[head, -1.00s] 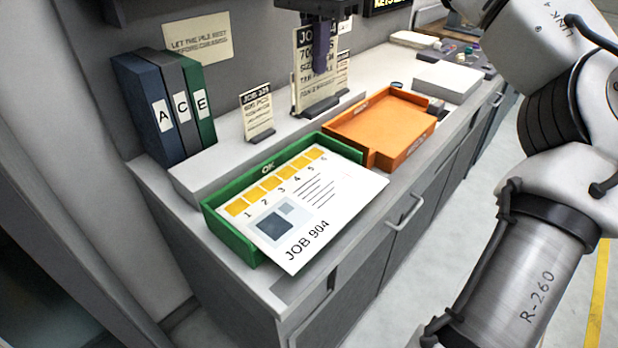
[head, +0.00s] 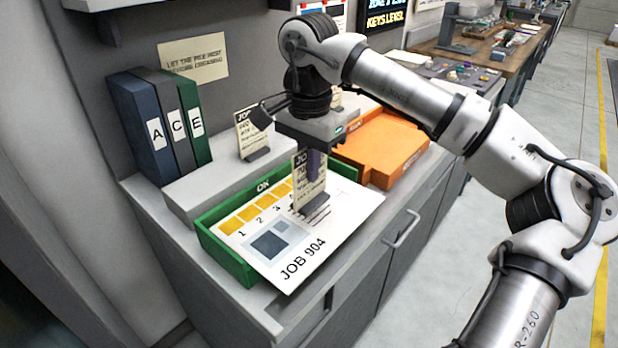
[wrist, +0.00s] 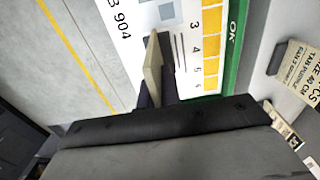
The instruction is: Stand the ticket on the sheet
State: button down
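The ticket (head: 301,188) is a cream card with dark print, upright in a dark foot (head: 312,204). My gripper (head: 314,165) is shut on it from above, over the right half of the sheet. The wrist view shows the ticket (wrist: 153,68) nearly edge-on between the fingers (wrist: 157,92). The white sheet (head: 273,271), marked JOB 904 with a row of yellow squares, lies on the green OK tray (head: 223,256) and overhangs its front. The foot appears at the sheet's surface; I cannot tell whether it touches.
Another ticket (head: 251,136) stands on the grey ledge (head: 205,190) behind the tray. Binders A, C and E (head: 160,125) stand at the left. An orange tray (head: 385,145) sits close on the right. The sheet's front left is clear.

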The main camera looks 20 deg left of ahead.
aim_at(309, 200)
jog(key=shift+f, duration=1.65)
jog(key=shift+f, duration=0.1)
jog(key=shift+f, duration=0.15)
jog(key=c, duration=1.6)
grip_release()
notch_tip(309, 200, up, 12)
jog(key=shift+r+b, duration=0.25)
jog(key=shift+b, duration=0.1)
